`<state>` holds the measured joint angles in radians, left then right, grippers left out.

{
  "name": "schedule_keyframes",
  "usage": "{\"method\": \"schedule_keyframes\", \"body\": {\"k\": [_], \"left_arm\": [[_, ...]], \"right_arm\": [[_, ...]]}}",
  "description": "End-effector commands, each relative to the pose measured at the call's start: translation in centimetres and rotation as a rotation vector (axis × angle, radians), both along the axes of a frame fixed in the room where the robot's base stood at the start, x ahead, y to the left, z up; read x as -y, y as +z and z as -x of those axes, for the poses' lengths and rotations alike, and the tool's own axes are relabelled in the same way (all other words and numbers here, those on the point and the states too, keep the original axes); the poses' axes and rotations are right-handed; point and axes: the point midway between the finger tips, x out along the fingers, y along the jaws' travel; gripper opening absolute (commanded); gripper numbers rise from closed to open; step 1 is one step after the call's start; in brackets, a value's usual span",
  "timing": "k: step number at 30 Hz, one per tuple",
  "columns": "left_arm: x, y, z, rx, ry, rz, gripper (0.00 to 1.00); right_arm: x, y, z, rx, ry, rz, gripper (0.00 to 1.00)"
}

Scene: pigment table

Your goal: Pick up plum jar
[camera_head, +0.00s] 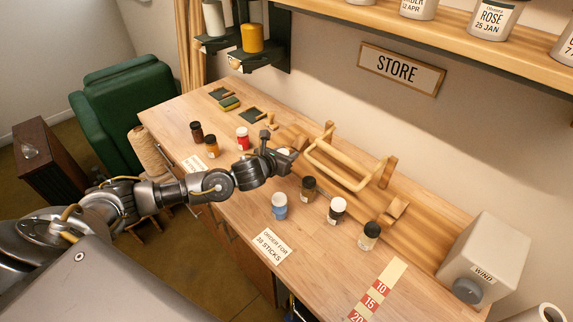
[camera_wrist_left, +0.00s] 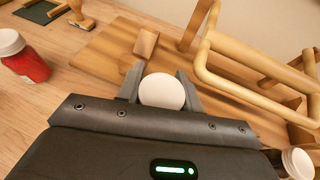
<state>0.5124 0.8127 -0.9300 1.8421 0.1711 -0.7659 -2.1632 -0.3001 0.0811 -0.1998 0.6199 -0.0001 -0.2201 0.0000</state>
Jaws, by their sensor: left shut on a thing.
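My left gripper (camera_head: 281,162) reaches over the table from the left and is shut on a white-lidded jar (camera_head: 284,152). In the left wrist view the round white lid (camera_wrist_left: 162,91) sits between the two fingers (camera_wrist_left: 160,88). The body of this jar is hidden by the gripper, so its plum colour cannot be confirmed. I cannot tell whether it touches the table. A dark jar with a white lid (camera_head: 337,211) stands apart, farther right. My right gripper is not in view.
A red jar (camera_head: 242,140) stands left of the gripper. A wooden frame with a rail (camera_head: 335,165) rises close behind. A grey WIND box (camera_head: 485,255) stands far right.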

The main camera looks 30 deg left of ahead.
Motion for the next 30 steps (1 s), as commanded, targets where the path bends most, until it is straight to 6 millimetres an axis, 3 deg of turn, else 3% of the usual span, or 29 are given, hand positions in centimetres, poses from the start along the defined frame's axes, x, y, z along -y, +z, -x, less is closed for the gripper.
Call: {"method": "schedule_keyframes", "body": {"k": [7, 12, 18, 30], "left_arm": [[0.8, 5.0, 4.6, 0.002, -0.006, -0.002, 0.11], [1.5, 6.4, 8.4, -0.003, -0.006, -0.001, 0.11], [1.9, 8.1, 11.6, -0.003, -0.004, -0.001, 0.11], [2.1, 8.9, 13.3, -0.005, -0.002, -0.002, 0.11]], "right_arm": [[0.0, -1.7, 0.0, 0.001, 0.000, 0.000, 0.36], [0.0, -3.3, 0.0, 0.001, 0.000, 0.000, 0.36], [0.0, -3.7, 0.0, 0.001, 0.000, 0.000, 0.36], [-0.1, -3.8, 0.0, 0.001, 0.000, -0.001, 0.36]]}}
